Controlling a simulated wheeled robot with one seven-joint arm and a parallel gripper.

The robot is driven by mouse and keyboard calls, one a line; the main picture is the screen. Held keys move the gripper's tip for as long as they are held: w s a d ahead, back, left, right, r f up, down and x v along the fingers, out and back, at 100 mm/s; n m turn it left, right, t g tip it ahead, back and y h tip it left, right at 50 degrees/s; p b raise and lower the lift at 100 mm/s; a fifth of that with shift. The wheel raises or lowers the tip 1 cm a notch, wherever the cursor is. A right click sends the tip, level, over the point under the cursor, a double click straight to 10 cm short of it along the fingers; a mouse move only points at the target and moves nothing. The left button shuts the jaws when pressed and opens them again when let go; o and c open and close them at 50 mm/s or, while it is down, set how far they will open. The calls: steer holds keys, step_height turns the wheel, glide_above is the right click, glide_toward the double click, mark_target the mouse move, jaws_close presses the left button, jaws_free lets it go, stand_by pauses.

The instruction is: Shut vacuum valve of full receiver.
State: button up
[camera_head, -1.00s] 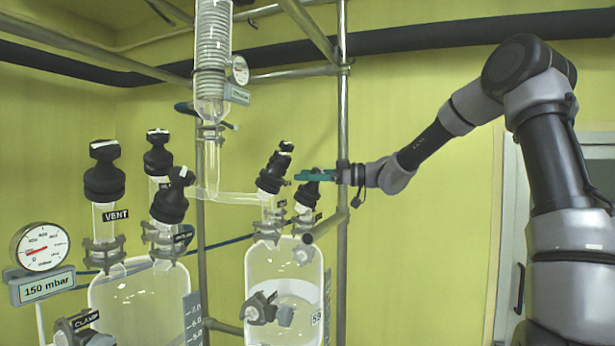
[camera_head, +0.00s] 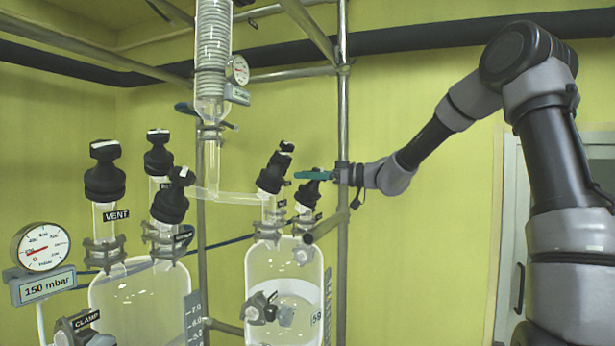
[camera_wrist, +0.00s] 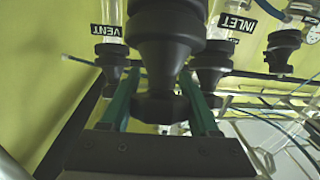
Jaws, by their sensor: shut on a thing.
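The receiver (camera_head: 262,275) is a clear glass vessel at centre right in the head view, partly filled with a clear liquid. Black valve knobs stand on its top. My gripper (camera_head: 312,175) reaches in from the right at the rear right knob (camera_head: 307,195). In the wrist view its teal fingers (camera_wrist: 161,105) lie on either side of a black knob (camera_wrist: 165,45) and are shut on it. I cannot read a label on this knob. Another black knob (camera_head: 273,172) stands tilted just left of it. The grip contact is partly hidden in the head view.
A second glass vessel (camera_head: 130,305) with several black knobs and a VENT label stands left. A gauge (camera_head: 42,247) above a 150 mbar sign is at far left. A condenser (camera_head: 213,60) hangs above. A metal post (camera_head: 342,120) rises beside my gripper.

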steer(key=m+t+h, duration=0.1)
steer(key=m+t, duration=0.1)
steer(key=m+t+h, duration=0.1)
steer(key=m+t, duration=0.1)
steer(key=w+m+t+h, duration=0.1)
steer(key=m+t+h, duration=0.1)
steer(key=m, duration=0.1)
steer(key=shift+d, duration=0.2)
steer(key=shift+w+d+f+m+t+h, duration=0.15)
steer(key=shift+m+t+h, duration=0.3)
steer(key=shift+m+h, duration=0.4)
steer(key=shift+w+d+m+t+h, duration=0.1)
steer(key=shift+d+m+t+h, duration=0.1)
steer(key=shift+m+t+h, duration=0.55)
steer(key=shift+w+d+f+m+t+h, duration=0.15)
steer(key=shift+m+h, duration=0.45)
steer(key=shift+m, duration=0.5)
steer(key=shift+r, duration=0.1)
steer(key=o, duration=1.4)
steer(key=v, duration=1.1)
